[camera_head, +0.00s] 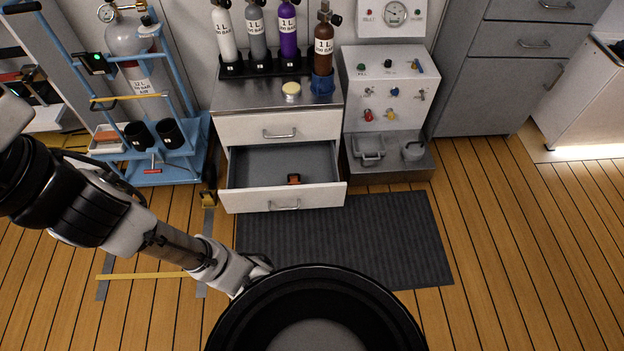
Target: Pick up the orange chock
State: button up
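A small orange-yellow block (208,199), which looks like the orange chock, sits on the wood floor at the front right corner of the blue cart (165,165). It is close beside the cart's frame, and whether it touches a wheel I cannot tell. My gripper (262,268) is low in the picture, to the right of and nearer than the block, clearly apart from it. The fingers are small and partly hidden, so I cannot tell whether they are open.
An open drawer (250,163) with a small orange-red and black item (293,179) juts out right of the block. A dark ribbed mat (345,240) lies in front. Yellow and grey tape marks the floor near my arm. The wood floor at right is clear.

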aim_at(294, 178)
jog(key=i+j+z, duration=0.2)
jog(key=z, duration=0.15)
jog(key=i+j+z, duration=0.15)
jog(key=j+z, duration=0.25)
jog(key=i+j, duration=0.15)
jog(key=j, duration=0.35)
jog(key=i+j+z, duration=0.1)
jog(key=j, duration=0.4)
jog(key=i+j, duration=0.15)
jog(key=j, duration=0.35)
jog(key=i+j+z, duration=0.15)
jog(key=j, duration=0.35)
